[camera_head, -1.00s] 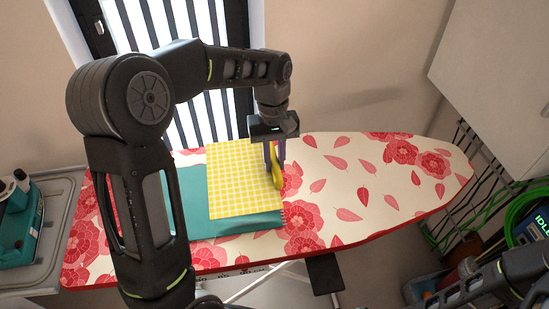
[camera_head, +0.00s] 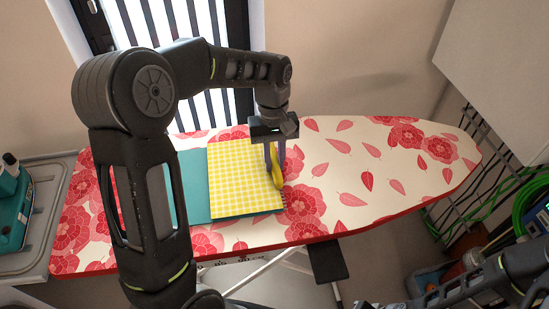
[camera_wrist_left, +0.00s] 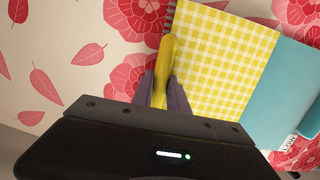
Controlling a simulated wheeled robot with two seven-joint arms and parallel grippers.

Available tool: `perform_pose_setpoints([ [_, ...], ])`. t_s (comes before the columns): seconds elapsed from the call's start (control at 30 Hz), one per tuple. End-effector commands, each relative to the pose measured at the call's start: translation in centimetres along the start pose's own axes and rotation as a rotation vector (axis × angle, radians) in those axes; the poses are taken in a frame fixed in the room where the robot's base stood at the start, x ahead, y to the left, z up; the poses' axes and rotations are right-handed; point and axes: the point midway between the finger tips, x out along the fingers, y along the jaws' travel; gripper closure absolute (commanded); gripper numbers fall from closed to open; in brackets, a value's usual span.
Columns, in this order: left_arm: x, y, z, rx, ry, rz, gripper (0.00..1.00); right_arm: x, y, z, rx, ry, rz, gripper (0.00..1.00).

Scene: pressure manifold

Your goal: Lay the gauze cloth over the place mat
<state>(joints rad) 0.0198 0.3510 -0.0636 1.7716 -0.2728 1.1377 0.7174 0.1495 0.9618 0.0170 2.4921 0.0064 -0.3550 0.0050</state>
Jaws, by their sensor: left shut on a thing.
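The gauze cloth (camera_head: 240,180), yellow and white checked, lies over the right part of the teal place mat (camera_head: 190,188) on the ironing board. The mat's left part is bare. In the left wrist view the cloth (camera_wrist_left: 220,60) covers one side of the mat (camera_wrist_left: 282,85). My left gripper (camera_head: 276,182) is at the cloth's right edge, shut on a bunched yellow fold of it. That fold shows between the fingers in the left wrist view (camera_wrist_left: 162,90). My right gripper is not clearly visible; only part of that arm shows at lower right.
The floral ironing board (camera_head: 345,180) is clear to the right. A grey tray (camera_head: 40,235) with a teal device (camera_head: 12,215) stands at the left. A wire rack and a green hose (camera_head: 515,210) are at the right. A wall and a barred window lie behind.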

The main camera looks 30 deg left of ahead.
Motion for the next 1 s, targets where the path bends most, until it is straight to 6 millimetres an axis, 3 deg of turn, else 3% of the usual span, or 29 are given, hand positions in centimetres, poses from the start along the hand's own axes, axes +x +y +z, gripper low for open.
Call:
perform_pose_setpoints([
  [0.33, 0.15, 0.00, -0.02, 0.000, 0.000, 0.000, 1.00, 0.06, 0.01, 0.00, 0.000, 0.000, 0.000, 0.64],
  [0.37, 0.14, 0.00, -0.02, 0.000, 0.000, 0.000, 0.78, 0.06, 0.02, 0.00, 0.000, 0.000, 0.000, 0.64],
  [0.63, 0.14, -0.01, -0.02, 0.000, 0.000, 0.000, 0.56, 0.07, 0.03, 0.00, 0.000, 0.000, 0.000, 0.64],
  [1.0, -0.31, 0.01, -0.06, 0.000, 0.001, 0.001, 0.55, 0.17, 0.06, 0.00, 0.000, 0.000, 0.000, 0.64],
])
